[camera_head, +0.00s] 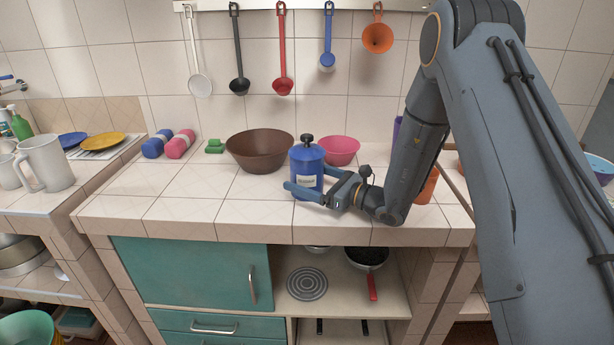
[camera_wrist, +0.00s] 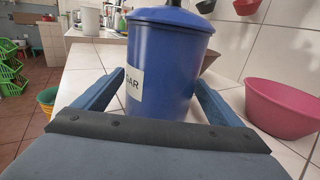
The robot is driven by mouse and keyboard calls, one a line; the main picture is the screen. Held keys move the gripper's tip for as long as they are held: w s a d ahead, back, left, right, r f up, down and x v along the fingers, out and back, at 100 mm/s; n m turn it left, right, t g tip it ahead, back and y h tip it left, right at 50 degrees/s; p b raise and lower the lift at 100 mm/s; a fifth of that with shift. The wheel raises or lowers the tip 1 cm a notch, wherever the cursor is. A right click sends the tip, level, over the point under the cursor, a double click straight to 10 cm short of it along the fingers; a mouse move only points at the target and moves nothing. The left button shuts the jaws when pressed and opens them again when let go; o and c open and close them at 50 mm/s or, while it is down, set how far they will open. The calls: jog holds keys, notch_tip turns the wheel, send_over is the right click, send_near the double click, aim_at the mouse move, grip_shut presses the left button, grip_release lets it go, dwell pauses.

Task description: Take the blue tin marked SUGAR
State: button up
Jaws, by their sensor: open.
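The blue tin (camera_head: 308,165) stands upright on the tiled counter near its front edge, with a blue lid and a dark knob. Its pale label faces the front, too small to read fully in the head view. In the wrist view the tin (camera_wrist: 165,75) fills the middle, and the label's visible end reads "AR". My gripper (camera_head: 309,186) is open and low at the tin, with one finger on each side of it. In the wrist view my gripper (camera_wrist: 160,90) shows gaps beside the tin, though contact at the lower part is hard to tell.
A brown bowl (camera_head: 260,150) stands behind the tin to the left, and a pink bowl (camera_head: 340,150) behind it to the right. Ladles hang on the wall above. The counter (camera_head: 185,208) left of the tin is clear. An orange container (camera_head: 428,187) stands beside my arm.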

jog(key=c, duration=1.6)
jog(key=shift+o, duration=0.2)
